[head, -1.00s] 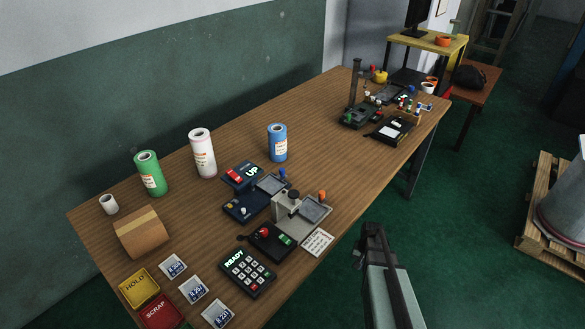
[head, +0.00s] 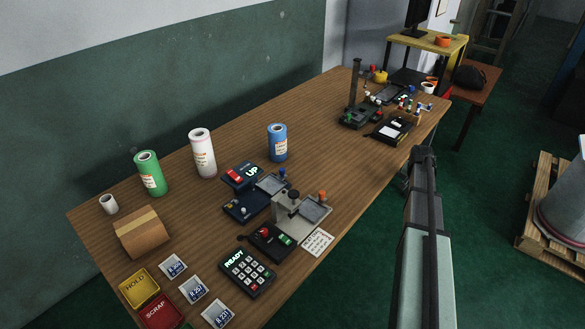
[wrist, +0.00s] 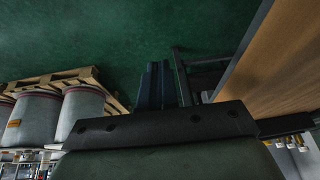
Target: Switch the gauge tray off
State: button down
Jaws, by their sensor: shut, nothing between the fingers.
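No label that I can read names the gauge tray, so I cannot tell which unit it is. At the far end stand a dark unit with a black post (head: 355,82) and a black box with a white label (head: 391,131). My gripper (head: 424,153) is shut and empty off the table's front edge, touching nothing visible. It shows dark in the wrist view (wrist: 156,85).
The wooden table (head: 325,135) has a clear middle stretch. A keypad (head: 247,271) reads "READY". Green (head: 149,174), white (head: 202,154) and blue (head: 278,143) rolls stand along the back. A pallet (head: 545,215) stands on the floor at right.

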aim_at(274, 179)
notch_tip(274, 179, up, 7)
jog(key=w+n, duration=0.2)
jog(key=w, duration=0.1)
jog(key=a+r+n+y, duration=0.1)
jog(key=a, duration=0.5)
jog(key=w+a+r+n+y, duration=0.1)
jog(key=a+n+y, duration=0.1)
jog(key=a, duration=0.4)
jog(key=a+r+n+y, duration=0.1)
jog(key=a+n, duration=0.1)
jog(key=a, duration=0.5)
jog(key=shift+w+r, duration=0.15)
jog(key=shift+w, duration=0.05)
jog(key=s+a+r+n+y, duration=0.1)
jog(key=a+r+n+y, duration=0.2)
jog(key=a, duration=0.5)
jog(key=s+a+r+n+g+y, duration=0.1)
jog(key=a+r+n+y, duration=0.1)
jog(key=a, duration=0.7)
jog(key=shift+a+r+n+y, duration=0.3)
jog(key=shift+r+n+y, duration=0.1)
jog(key=shift+r+n, duration=0.25)
jog(key=shift+f, duration=0.2)
jog(key=x, duration=1)
jog(key=shift+s+a, duration=0.25)
jog(key=shift+a, duration=0.25)
jog(key=shift+s+a, duration=0.2)
jog(key=shift+a, duration=0.3)
jog(key=shift+s+a, duration=0.2)
jog(key=shift+a, duration=0.6)
